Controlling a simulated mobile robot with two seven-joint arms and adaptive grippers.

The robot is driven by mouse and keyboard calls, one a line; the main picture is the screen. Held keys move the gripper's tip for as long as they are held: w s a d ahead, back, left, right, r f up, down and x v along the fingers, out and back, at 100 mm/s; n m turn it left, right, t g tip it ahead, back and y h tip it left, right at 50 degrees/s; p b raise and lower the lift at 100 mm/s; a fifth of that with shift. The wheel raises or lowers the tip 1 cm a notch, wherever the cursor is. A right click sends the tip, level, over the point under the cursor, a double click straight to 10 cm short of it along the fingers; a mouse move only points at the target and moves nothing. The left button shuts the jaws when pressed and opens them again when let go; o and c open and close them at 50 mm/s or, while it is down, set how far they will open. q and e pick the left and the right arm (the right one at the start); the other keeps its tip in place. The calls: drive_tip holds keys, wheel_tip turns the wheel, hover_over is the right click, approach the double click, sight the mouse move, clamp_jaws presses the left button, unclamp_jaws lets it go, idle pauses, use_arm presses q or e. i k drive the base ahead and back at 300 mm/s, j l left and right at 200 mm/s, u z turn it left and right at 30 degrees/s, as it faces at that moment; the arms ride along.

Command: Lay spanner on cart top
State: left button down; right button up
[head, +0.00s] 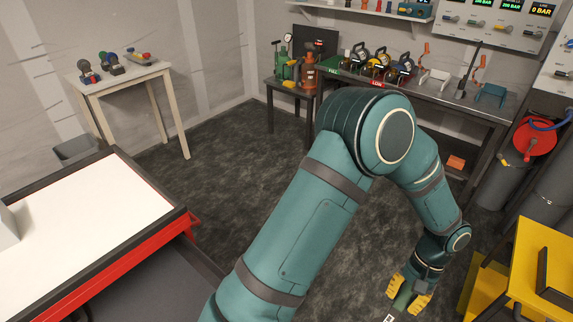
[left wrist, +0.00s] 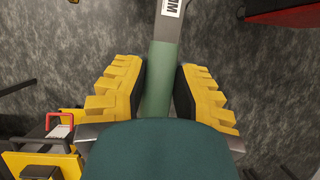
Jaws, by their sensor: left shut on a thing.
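My left gripper (head: 409,294) hangs low over the floor at the lower right in the head view. It is shut on the spanner (head: 389,317), and the head view cuts off its far part. In the left wrist view the spanner (left wrist: 160,78) has a green handle between the yellow fingers of the gripper (left wrist: 159,88), and a grey part with a white label runs out of the top edge. The red cart (head: 97,190) stands at the left, with a white, dark-rimmed top, apart from the gripper. My right gripper is not in view.
A pale box (head: 7,228) sits on the cart top at the left edge; the rest of the visible top is clear. A yellow frame (head: 540,262) stands close right of my left gripper. A bench (head: 440,98) with tools and a small table (head: 120,75) are behind.

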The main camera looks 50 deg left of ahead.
sight(80, 231)
drive_tip(key=i+l+u, duration=0.1)
drive_tip(key=i+u, duration=0.2)
drive_tip(key=i+l+u, duration=0.25)
drive_tip(key=i, duration=0.25)
drive_tip(key=u, duration=1.4)
